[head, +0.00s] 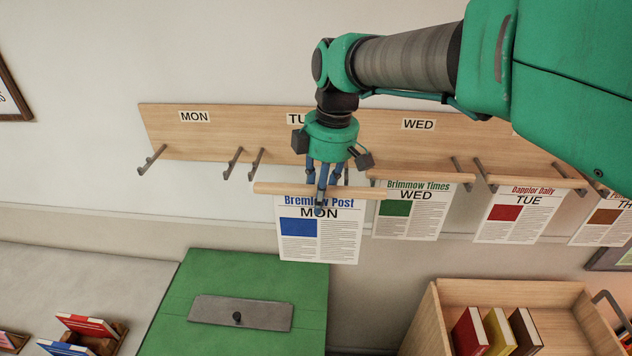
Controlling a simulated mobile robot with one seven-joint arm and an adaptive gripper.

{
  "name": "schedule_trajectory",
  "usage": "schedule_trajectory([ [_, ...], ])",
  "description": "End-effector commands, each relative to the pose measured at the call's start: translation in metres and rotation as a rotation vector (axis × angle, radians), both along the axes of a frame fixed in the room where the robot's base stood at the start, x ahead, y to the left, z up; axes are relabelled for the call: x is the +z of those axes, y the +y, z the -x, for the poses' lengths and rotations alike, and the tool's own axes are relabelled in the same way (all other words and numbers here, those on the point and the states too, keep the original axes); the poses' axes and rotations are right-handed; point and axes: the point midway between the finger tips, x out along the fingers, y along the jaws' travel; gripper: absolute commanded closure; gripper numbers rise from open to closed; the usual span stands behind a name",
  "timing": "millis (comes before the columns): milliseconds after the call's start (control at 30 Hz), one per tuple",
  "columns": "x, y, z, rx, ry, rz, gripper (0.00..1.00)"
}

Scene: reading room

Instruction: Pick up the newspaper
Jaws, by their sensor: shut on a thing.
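The newspaper (319,247) is headed "Bremlow Post" and marked MON, with a blue picture block. It hangs from a wooden rod (368,192) in the middle of the head view. My gripper (320,200) is above and in front of it, shut on it at the rod's middle. The fingers cover part of the rod and of the heading. The paper hangs upright, below the TUE label of the wall rack (270,135). I cannot tell whether the rod touches the pegs behind it.
Pegs under the MON label (194,117) are empty. Below are a green-topped surface (300,275) and a wooden book cart (500,290).

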Motion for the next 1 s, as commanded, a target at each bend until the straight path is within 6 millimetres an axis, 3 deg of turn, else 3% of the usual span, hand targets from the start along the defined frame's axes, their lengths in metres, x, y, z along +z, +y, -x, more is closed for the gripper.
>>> schedule_trajectory([
  [300, 0.0011, -0.0046, 0.0098, 0.0, 0.0, 0.0, 0.98],
  [1000, 0.0017, -0.0019, 0.0084, 0.001, 0.0, 0.0, 0.99],
])
